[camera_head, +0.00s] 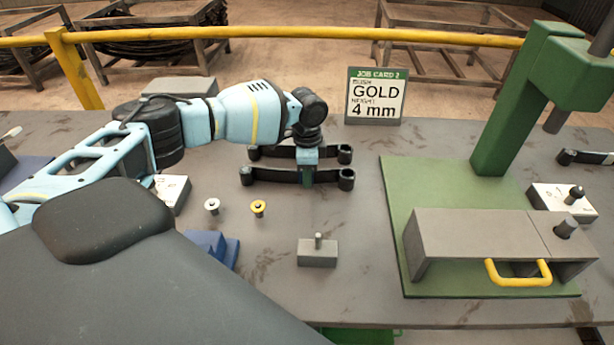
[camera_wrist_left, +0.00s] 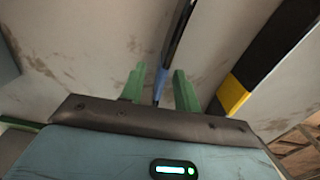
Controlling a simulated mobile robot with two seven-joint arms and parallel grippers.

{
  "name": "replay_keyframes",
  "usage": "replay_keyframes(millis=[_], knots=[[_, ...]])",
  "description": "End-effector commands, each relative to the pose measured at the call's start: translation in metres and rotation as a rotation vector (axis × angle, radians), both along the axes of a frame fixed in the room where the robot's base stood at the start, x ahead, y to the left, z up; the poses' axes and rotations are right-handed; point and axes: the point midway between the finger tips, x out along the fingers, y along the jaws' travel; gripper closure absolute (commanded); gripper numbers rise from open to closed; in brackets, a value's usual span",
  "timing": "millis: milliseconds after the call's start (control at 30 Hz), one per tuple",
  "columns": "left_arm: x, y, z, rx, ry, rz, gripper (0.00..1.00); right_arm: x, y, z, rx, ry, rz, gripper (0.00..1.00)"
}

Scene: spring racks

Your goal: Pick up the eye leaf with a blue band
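Two black eye leaves lie on the table in the head view, a near one (camera_head: 268,175) and a far one (camera_head: 272,152), each with round eyes at its ends. The arm hides the band in the head view. My right gripper is not in view.
A dark bar with a yellow band (camera_wrist_left: 232,94) lies to the right in the left wrist view. A job card (camera_head: 376,97) reads GOLD, 4 mm. A green press (camera_head: 440,190) stands right. Two small pins, a grey block (camera_head: 317,255) and a blue block (camera_head: 212,245) are nearer.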

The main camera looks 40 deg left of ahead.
Motion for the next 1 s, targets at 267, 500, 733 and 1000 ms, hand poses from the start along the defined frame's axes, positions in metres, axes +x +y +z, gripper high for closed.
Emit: replay_keyframes(millis=[267, 500, 733, 1000], knots=[[0.000, 0.000, 0.001, 0.001, -0.001, 0.000, 0.89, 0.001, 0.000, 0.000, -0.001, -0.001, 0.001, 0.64], [0.000, 0.000, 0.001, 0.000, -0.001, 0.001, 1.00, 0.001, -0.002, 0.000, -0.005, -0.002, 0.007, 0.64], [0.002, 0.000, 0.004, -0.002, -0.006, 0.001, 1.00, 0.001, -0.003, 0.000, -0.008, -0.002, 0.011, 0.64], [0.003, 0.000, 0.026, -0.002, -0.011, 0.001, 1.00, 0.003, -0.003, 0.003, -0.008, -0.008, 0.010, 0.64]])
